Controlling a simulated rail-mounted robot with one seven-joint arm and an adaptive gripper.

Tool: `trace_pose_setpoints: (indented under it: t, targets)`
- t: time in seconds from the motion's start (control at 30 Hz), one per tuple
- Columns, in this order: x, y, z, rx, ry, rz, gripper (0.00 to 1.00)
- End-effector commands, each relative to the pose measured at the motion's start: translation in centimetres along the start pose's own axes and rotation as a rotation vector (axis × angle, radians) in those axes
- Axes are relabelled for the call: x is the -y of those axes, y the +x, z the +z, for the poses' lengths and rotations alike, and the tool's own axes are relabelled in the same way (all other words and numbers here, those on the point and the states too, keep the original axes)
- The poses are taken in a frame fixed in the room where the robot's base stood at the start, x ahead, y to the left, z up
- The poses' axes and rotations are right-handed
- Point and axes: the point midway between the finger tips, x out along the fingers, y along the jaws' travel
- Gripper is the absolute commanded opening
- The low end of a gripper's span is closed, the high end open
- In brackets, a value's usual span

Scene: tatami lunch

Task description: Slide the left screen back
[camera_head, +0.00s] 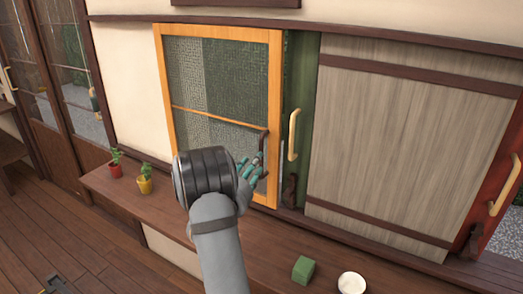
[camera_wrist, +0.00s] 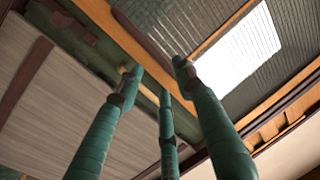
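The left screen (camera_head: 274,90) has an orange wooden frame around grey-green woven mesh, with a dark upright handle (camera_head: 264,145) near its right edge. It stands left of a green panel (camera_head: 300,75), part of which shows beside it. My gripper (camera_head: 254,170) is in front of the screen's lower right, close to the handle. In the wrist view the teal fingers (camera_wrist: 157,75) are spread apart with nothing seen between them, and the orange frame (camera_wrist: 148,85) crosses beyond their tips. I cannot tell whether a finger touches the handle.
The green panel has a cream handle (camera_head: 293,135). A grey wood panel (camera_head: 400,140) and a red panel (camera_head: 492,205) stand to the right. On the ledge (camera_head: 110,187) are a red pot (camera_head: 115,169), a yellow pot (camera_head: 145,186), a green block (camera_head: 303,269) and a white bowl (camera_head: 351,284).

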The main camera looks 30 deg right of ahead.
Motion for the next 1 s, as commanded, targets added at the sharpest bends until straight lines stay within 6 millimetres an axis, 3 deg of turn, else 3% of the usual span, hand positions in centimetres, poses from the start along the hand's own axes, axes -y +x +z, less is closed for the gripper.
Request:
trace_pose_setpoints:
  t: [0.2,0.43,0.83,1.0]
  targets:
    - [-0.2,4.3,-0.5,0.003,0.001,0.004,0.36]
    - [-0.1,7.5,-0.3,0.002,0.002,0.003,0.36]
    - [-0.1,8.4,0.0,0.002,0.001,0.001,0.36]
    - [-0.1,8.4,0.0,0.002,0.001,0.001,0.27]
